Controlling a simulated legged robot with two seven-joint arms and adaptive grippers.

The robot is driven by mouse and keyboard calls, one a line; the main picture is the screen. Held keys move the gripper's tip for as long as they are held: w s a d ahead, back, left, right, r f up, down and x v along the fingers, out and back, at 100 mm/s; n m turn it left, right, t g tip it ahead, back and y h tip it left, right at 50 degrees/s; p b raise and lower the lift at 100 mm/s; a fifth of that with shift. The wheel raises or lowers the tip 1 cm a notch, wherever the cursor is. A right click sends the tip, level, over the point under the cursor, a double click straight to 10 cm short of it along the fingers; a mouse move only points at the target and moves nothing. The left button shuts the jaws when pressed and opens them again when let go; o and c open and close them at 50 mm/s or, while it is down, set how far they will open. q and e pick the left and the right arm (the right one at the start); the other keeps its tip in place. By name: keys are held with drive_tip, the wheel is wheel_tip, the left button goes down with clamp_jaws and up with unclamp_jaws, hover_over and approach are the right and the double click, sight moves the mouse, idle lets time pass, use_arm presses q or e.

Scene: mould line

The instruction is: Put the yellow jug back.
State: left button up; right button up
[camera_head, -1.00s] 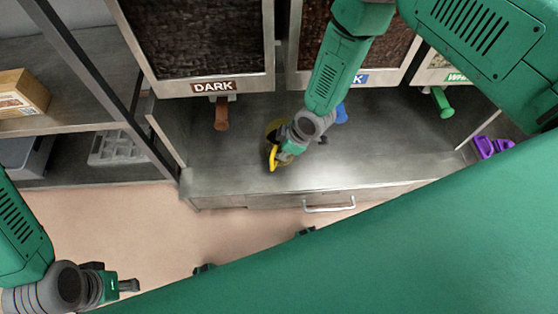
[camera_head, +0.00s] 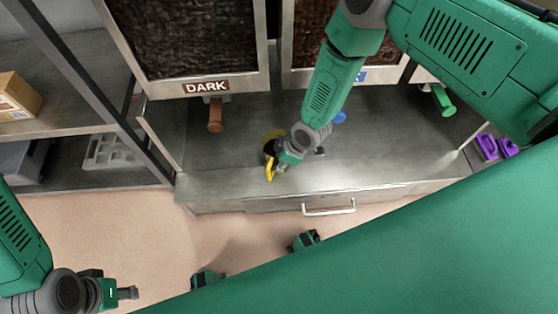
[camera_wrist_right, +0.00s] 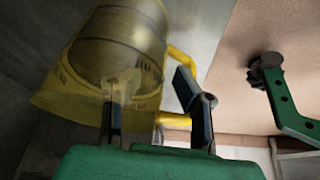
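The yellow jug (camera_head: 269,136) stands on or just above the grey counter below the dispensers in the head view, partly hidden by my right gripper (camera_head: 282,160). Its yellow handle (camera_head: 269,172) points to the counter's front. The right wrist view shows the translucent jug (camera_wrist_right: 120,38) close and tilted in the picture. There my right gripper (camera_wrist_right: 150,95) has its fingers apart, one in front of the jug body, the other overlapping the handle (camera_wrist_right: 183,62). Whether they grip it is unclear. My left gripper (camera_head: 127,292) is low at the left, away from the jug; its opening is unclear.
The dispenser marked DARK (camera_head: 205,86) has a brown lever (camera_head: 215,115); a blue lever (camera_head: 339,116) and a green lever (camera_head: 442,100) are further right. A drawer handle (camera_head: 329,208) is below the counter. Purple items (camera_head: 487,147) lie at right. Shelves with a box (camera_head: 18,95) stand left.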

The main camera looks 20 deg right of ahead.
drive_tip(key=shift+a+r, duration=0.2)
drive_tip(key=shift+r, duration=0.3)
drive_tip(key=p+v, duration=0.5)
drive_tip(key=v, duration=0.6)
drive_tip(key=shift+s+r, duration=0.1)
drive_tip(key=shift+s, duration=0.1)
drive_tip(key=s+d+r+m+h, duration=0.1)
drive_tip(key=s+d+r+m, duration=0.1)
drive_tip(key=s, duration=0.5)
drive_tip(key=s+d+r+m+g+h, duration=0.1)
drive_tip(key=s+d+r+m, duration=0.1)
drive_tip(key=s+m, duration=0.3)
drive_tip(key=s+d+r+m+g+h, duration=0.1)
drive_tip(key=s+d+m, duration=0.3)
drive_tip(key=s, duration=0.5)
drive_tip(key=shift+d+r+h, duration=0.35)
drive_tip(key=shift+r+h, duration=0.05)
drive_tip(key=shift+r, duration=0.3)
drive_tip(key=shift+s+r, duration=0.1)
drive_tip(key=shift+s, duration=0.05)
